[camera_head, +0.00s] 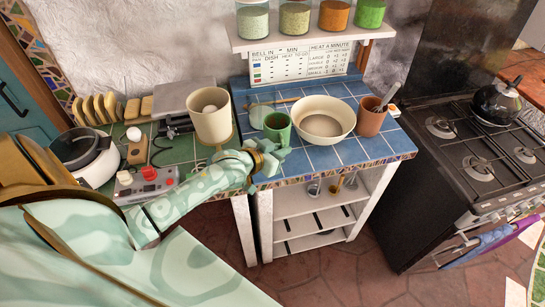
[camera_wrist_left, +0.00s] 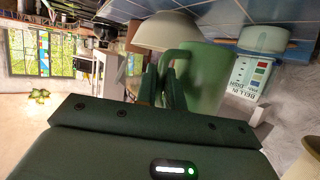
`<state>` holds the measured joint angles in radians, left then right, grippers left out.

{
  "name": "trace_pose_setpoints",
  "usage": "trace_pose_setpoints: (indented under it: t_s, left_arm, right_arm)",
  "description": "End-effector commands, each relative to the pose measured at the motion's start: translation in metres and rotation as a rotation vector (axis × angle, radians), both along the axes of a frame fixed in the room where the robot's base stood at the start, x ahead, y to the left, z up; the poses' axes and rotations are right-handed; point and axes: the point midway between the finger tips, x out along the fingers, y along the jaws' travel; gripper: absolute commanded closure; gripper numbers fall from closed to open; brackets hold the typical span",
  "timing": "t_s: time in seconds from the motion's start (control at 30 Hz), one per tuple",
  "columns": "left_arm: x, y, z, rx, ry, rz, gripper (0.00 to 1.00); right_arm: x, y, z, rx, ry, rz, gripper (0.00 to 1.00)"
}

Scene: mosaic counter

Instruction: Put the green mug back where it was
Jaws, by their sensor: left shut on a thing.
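The green mug (camera_head: 278,127) is upright at the front left of the blue tiled counter (camera_head: 295,165). My left gripper (camera_head: 268,152) is at its near side, just in front of it. In the left wrist view the picture is upside down, and the green mug (camera_wrist_left: 207,75) is large, with its handle towards the gripper. The fingers of my left gripper (camera_wrist_left: 160,85) are shut on the handle. I cannot tell whether the mug's base touches the tiles. My right gripper is not in view.
A cream bowl (camera_head: 320,123) stands close right of the mug, with a terracotta cup (camera_head: 370,118) beyond it. A large cream pot (camera_head: 210,118) is to the left. A glass container (camera_head: 260,113) stands behind the mug. Blue tiles are bare in front of the bowl.

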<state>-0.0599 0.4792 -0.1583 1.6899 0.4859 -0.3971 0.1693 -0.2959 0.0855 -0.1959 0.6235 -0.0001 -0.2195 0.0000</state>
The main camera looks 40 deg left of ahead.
Motion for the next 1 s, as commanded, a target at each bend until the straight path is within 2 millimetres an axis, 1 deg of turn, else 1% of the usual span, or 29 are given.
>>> trace_pose_setpoints:
  t_s: [0.03, 0.1, 0.2, 0.33, 0.4, 0.53, 0.6, 0.87, 0.97, 1.0]
  left_arm:
    - [0.003, 0.008, -0.018, 0.001, 0.004, -0.001, 1.00]
    - [0.007, 0.017, -0.031, 0.000, 0.004, -0.001, 1.00]
    - [0.011, 0.027, -0.042, 0.000, 0.001, -0.001, 1.00]
    - [0.014, 0.033, -0.049, -0.001, 0.001, -0.003, 1.00]
    - [0.016, 0.041, -0.059, 0.000, 0.002, -0.001, 1.00]
    - [0.016, 0.039, -0.080, -0.004, 0.002, -0.002, 1.00]
    - [0.016, 0.039, -0.085, -0.002, 0.001, -0.001, 1.00]
    - [0.016, 0.039, -0.085, -0.003, 0.000, -0.002, 1.00]
    - [0.016, 0.038, -0.088, -0.003, 0.001, -0.002, 1.00]
    - [0.015, 0.038, -0.088, -0.003, 0.002, -0.003, 0.82]
  right_arm:
    - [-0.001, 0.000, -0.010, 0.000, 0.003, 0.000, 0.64]
    - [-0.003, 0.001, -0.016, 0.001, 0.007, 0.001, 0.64]
    - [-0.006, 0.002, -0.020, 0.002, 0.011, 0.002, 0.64]
    - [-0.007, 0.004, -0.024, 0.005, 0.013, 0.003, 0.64]
    - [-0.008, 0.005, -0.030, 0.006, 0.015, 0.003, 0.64]
    - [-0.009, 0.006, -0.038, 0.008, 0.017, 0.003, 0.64]
    - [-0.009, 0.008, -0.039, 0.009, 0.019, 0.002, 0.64]
    - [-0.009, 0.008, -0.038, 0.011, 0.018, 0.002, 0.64]
    - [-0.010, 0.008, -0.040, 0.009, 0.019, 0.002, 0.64]
    - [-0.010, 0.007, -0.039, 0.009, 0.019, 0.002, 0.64]
